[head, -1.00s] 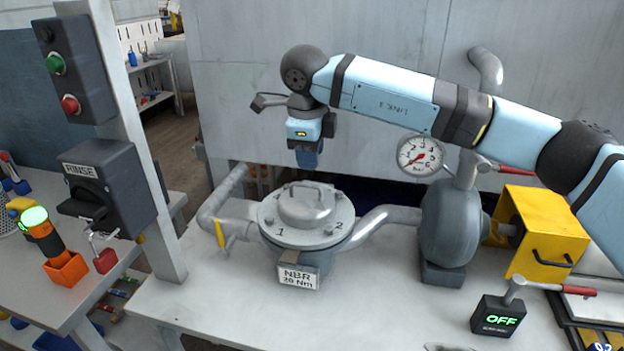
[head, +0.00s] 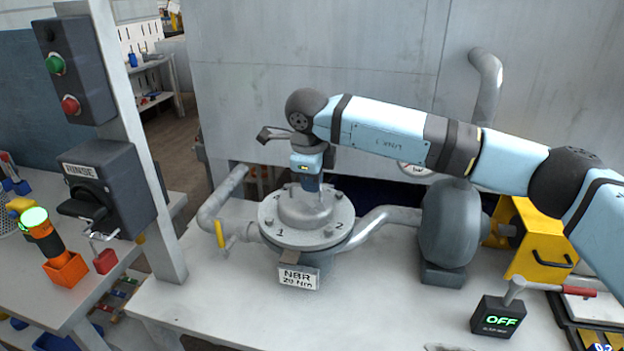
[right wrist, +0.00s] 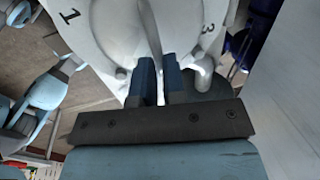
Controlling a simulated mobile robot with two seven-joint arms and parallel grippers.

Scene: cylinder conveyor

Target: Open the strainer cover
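The strainer cover (head: 286,216) is a round grey metal lid with a raised dome and numbers by its bolts. It sits flat on the strainer body. My right gripper (head: 311,190) points down over the dome, with its fingertips at the bar handle. In the right wrist view the handle (right wrist: 149,28) runs between the two blue fingers (right wrist: 161,82) of this gripper. The fingers are a narrow gap apart; whether they press on the handle is unclear.
Pipes (head: 385,217) join the strainer on both sides. A yellow valve lever (head: 220,234) is at its left.

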